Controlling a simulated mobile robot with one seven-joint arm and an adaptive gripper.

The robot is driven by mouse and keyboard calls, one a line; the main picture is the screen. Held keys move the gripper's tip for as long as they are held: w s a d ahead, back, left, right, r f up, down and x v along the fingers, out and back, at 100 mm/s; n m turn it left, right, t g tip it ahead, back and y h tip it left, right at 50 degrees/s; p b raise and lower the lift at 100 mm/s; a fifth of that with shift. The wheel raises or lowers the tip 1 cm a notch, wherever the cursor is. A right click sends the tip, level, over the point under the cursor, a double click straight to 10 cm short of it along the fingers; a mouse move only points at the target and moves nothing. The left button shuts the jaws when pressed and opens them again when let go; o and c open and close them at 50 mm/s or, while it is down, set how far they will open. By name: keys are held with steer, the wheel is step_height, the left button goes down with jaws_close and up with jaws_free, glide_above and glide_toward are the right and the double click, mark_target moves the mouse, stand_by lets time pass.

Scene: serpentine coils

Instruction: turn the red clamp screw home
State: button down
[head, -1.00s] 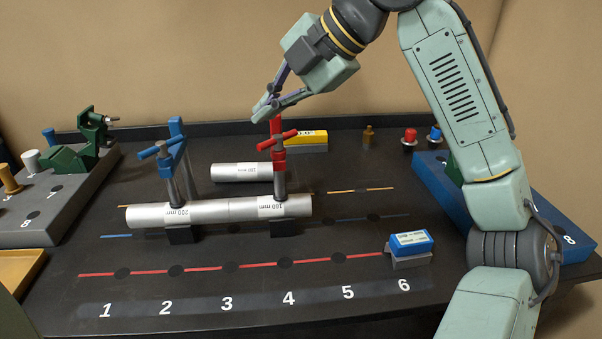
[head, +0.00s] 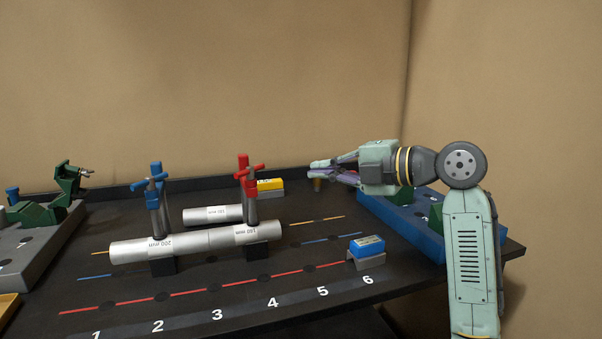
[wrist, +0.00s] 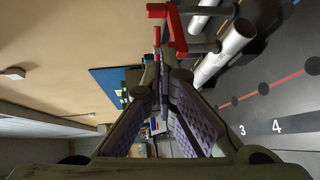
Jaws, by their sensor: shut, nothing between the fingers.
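The red clamp (head: 250,187) stands over the 160 mm pipe (head: 245,234), with its red T-handled screw on top. How far the screw is turned in, I cannot tell. In the wrist view the red clamp (wrist: 174,28) shows at the top, beyond the fingers. My gripper (head: 318,168) is to the right of the red clamp, apart from it, pointing left toward it. It is shut with nothing held; its fingers also show in the wrist view (wrist: 158,95).
A blue clamp (head: 155,188) holds the 200 mm pipe (head: 140,249) on the left. A shorter pipe (head: 205,216) and a yellow block (head: 270,184) lie behind. A blue-and-white block (head: 368,246) sits at 6. A blue base (head: 395,219) is at right. The front strip is clear.

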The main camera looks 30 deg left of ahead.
steer(key=p, duration=0.3)
glide_toward(262, 168)
steer(key=a, duration=0.5)
steer(key=shift+s+a+f, duration=0.15)
steer(key=shift+a+f, duration=0.65)
steer(key=shift+a, duration=0.1)
steer(key=shift+w+a, duration=0.3)
steer(key=shift+a, duration=0.35)
steer(key=shift+d, duration=0.1)
